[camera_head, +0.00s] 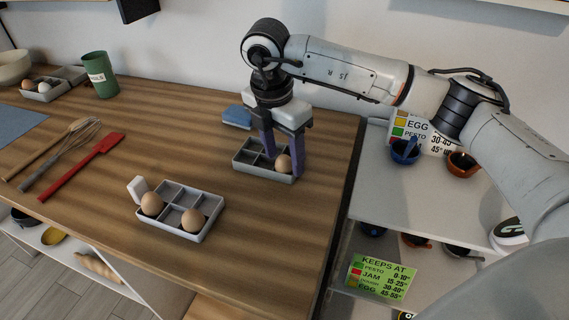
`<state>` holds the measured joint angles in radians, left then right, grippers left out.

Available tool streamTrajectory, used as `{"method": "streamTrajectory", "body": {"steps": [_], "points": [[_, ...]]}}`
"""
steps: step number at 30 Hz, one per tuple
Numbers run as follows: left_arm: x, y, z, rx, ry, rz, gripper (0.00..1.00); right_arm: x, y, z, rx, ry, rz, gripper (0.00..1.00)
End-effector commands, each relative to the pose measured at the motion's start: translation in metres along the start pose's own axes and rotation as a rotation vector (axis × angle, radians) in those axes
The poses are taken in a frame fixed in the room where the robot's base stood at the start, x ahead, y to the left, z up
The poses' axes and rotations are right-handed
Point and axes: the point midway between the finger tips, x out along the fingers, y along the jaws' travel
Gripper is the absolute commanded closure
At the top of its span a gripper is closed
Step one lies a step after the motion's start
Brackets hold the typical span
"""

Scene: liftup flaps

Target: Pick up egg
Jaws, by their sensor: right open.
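A brown egg (284,163) sits in the right front compartment of the far grey egg tray (262,176) on the wooden counter. My right gripper (284,166) points down over this tray with its purple fingers apart, one on each side of the egg's area. I cannot tell whether the fingers touch the egg. Two more brown eggs, a left one (152,204) and a right one (193,220), sit in the nearer grey tray (181,234). My left gripper is not in view.
A white block (138,188) stands at the nearer tray's left. A blue item (237,116) lies behind the far tray. A green cup (99,75), a whisk (73,146) and a red spatula (83,165) are at left. Shelves with bowls (404,152) stand right of the counter's edge.

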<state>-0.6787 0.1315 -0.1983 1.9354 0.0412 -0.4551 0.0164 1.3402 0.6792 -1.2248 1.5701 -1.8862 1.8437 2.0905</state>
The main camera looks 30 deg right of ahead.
Motion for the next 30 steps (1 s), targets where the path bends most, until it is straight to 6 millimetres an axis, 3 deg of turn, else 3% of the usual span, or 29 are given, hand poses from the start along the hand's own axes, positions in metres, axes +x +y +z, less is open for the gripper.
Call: {"method": "streamTrajectory", "body": {"steps": [4, 9, 20, 23, 30], "points": [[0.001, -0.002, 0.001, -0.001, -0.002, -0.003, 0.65, 0.0, 0.0, 0.0, 0.0, 0.0, 0.0, 0.5], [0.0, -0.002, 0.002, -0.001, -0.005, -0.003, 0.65, 0.0, 0.0, 0.0, 0.0, 0.0, 0.0, 0.79], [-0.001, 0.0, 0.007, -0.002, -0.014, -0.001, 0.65, -0.004, 0.001, 0.001, 0.0, 0.0, 0.002, 0.79], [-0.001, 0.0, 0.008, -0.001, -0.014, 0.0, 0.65, -0.016, 0.001, 0.002, 0.0, 0.0, 0.003, 0.79], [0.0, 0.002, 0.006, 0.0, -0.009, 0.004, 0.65, -0.065, 0.001, 0.01, 0.002, 0.0, 0.005, 0.79]]}}
